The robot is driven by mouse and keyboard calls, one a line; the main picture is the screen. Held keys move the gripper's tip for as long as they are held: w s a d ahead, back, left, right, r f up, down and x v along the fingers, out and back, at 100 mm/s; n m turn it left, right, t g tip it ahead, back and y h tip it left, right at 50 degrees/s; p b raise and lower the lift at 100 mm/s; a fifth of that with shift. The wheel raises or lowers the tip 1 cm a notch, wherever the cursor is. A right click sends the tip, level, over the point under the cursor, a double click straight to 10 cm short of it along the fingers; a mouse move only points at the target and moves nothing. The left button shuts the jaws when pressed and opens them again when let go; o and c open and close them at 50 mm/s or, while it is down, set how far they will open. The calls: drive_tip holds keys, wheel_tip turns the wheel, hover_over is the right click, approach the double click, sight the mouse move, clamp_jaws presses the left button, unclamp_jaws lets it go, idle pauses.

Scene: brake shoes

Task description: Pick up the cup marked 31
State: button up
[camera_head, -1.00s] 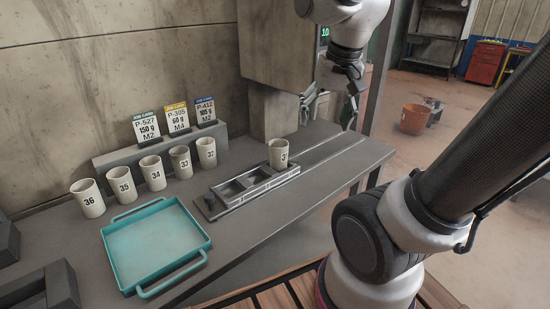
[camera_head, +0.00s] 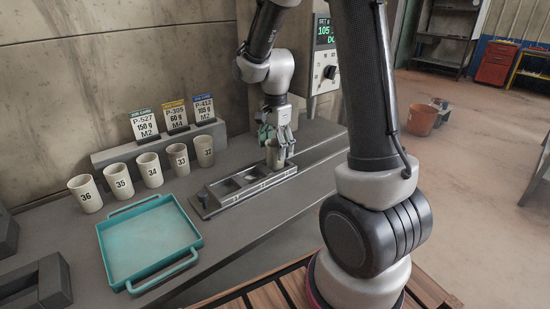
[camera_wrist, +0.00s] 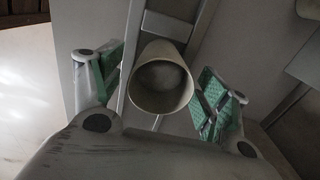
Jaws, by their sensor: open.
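The cup whose mark began with 3 a second ago (camera_head: 275,155) stands upright at the right end of the grey slotted fixture; its number is now hidden. In the wrist view the same cup (camera_wrist: 160,84) shows its open mouth, with material or shadow inside that I cannot make out. My gripper (camera_head: 276,138) is over this cup, pointing down. In the wrist view my gripper (camera_wrist: 158,95) is open, with one green-padded finger on each side of the cup and a gap on both sides.
Cups 36, 35, 34, 33 and 32 (camera_head: 150,170) stand in a row behind the teal tray (camera_head: 196,243). Job cards (camera_head: 175,117) stand on a grey block at the wall. The slotted fixture (camera_head: 205,205) has empty places left of the cup. A lit display (camera_head: 325,38) is behind my arm.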

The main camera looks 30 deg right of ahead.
sight(275, 154)
wheel_tip(275, 154, down, 3)
drive_tip(key=shift+w+f, duration=0.1)
drive_tip(key=shift+f, duration=0.05)
drive_tip(key=c, duration=1.3)
drive_tip(key=shift+r, duration=0.2)
